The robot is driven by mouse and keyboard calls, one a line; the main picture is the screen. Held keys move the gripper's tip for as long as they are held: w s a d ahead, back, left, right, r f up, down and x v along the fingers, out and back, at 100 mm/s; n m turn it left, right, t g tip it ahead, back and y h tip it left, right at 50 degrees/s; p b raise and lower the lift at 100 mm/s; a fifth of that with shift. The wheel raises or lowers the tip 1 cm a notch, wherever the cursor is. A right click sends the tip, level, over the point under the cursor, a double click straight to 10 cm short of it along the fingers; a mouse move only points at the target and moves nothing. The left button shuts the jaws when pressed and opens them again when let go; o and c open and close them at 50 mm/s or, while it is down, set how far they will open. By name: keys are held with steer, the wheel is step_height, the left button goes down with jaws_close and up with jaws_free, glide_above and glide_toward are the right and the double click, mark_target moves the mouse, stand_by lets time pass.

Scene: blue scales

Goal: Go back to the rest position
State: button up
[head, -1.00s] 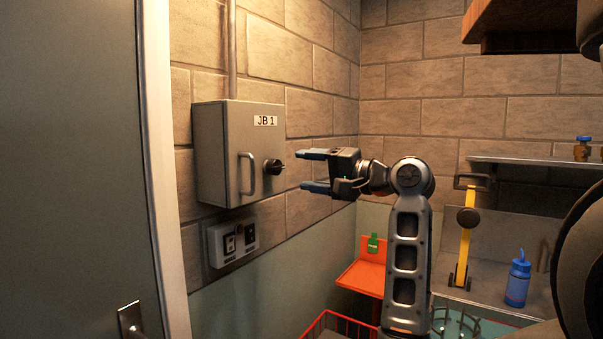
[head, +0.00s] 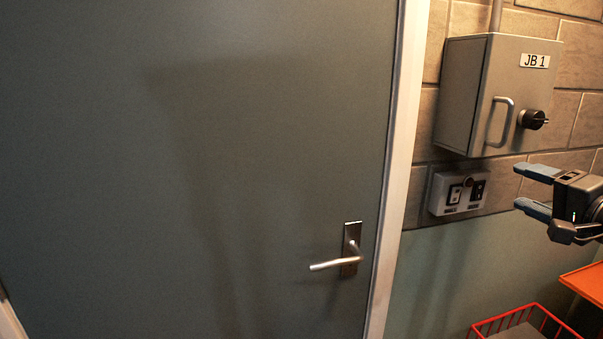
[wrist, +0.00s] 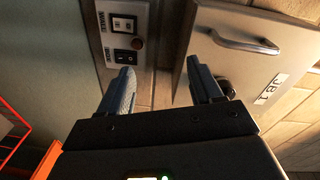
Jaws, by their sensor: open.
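My gripper (head: 535,190) is at the right edge of the head view, with two blue fingers spread apart and nothing between them. It points left, below and in front of the grey junction box (head: 465,95) labelled JB 1, apart from it. The box is shut, with a bar handle and a black knob (head: 533,119) on its door. In the wrist view my open gripper (wrist: 160,85) has the switch panel (wrist: 124,38) above the left finger and the box (wrist: 235,45) beyond the right finger. Most of my arm is out of the head view.
A grey-green door (head: 200,150) with a lever handle (head: 338,262) fills the left of the head view. The switch panel is on the wall below the box. A red wire basket (head: 530,318) and an orange shelf (head: 585,283) are at lower right.

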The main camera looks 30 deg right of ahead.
steer(key=s+a+f+n+g, duration=0.1)
steer(key=s+a+f+n, duration=0.15)
steer(key=a+f, duration=0.75)
steer(key=s+a+f+n+g, duration=0.1)
steer(key=s+a+f+n, duration=0.15)
steer(key=a+f, duration=0.85)
steer(key=s+a+n+y, duration=0.5)
steer(key=s+a+n, duration=0.8)
steer(key=s, duration=0.7)
steer(key=a, duration=0.3)
steer(key=shift+r, duration=0.35)
